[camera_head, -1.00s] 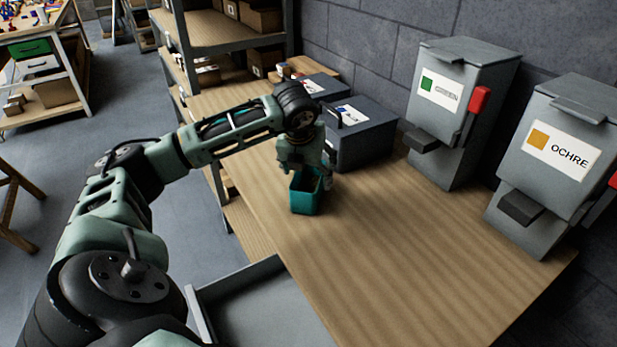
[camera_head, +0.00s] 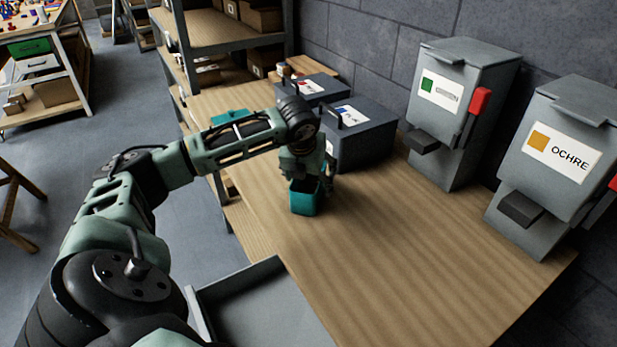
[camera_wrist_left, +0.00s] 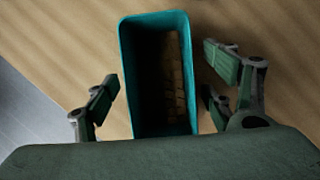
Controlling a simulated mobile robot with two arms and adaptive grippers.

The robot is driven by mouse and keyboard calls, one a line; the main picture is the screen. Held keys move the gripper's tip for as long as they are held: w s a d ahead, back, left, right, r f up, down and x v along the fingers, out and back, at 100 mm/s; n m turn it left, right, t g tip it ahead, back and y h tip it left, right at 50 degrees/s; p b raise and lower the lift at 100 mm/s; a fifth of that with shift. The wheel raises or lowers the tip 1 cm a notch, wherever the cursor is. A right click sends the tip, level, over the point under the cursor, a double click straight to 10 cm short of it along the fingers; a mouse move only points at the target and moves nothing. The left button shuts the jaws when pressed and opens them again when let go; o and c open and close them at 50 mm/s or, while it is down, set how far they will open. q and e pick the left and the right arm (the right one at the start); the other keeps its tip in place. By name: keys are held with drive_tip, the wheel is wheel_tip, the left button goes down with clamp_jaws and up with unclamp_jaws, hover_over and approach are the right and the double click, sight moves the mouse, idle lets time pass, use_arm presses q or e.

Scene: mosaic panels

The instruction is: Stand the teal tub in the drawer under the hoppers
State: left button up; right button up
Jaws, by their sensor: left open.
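The teal tub (camera_head: 304,203) stands upright on the wooden bench. In the left wrist view the tub (camera_wrist_left: 127,80) lies between the fingers of my left gripper (camera_wrist_left: 160,95), with small tan pieces in its dark inside. The drawer (camera_head: 262,305) is a grey open tray at the bench's near edge, partly cut off by the frame. The grey hoppers, one with a green label (camera_head: 452,115) and one marked OCHRE (camera_head: 556,165), stand along the wall. My right gripper is out of view.
Dark grey boxes with handles (camera_head: 365,140) stand just behind the tub. Another teal object (camera_head: 230,116) shows behind my left arm. Shelving (camera_head: 215,32) rises at the back. The bench (camera_head: 400,260) is clear between the tub and the hoppers.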

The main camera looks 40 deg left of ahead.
use_arm(q)
drive_tip(key=shift+f, duration=0.1)
idle(0.3)
drive_tip(key=c, duration=1.7)
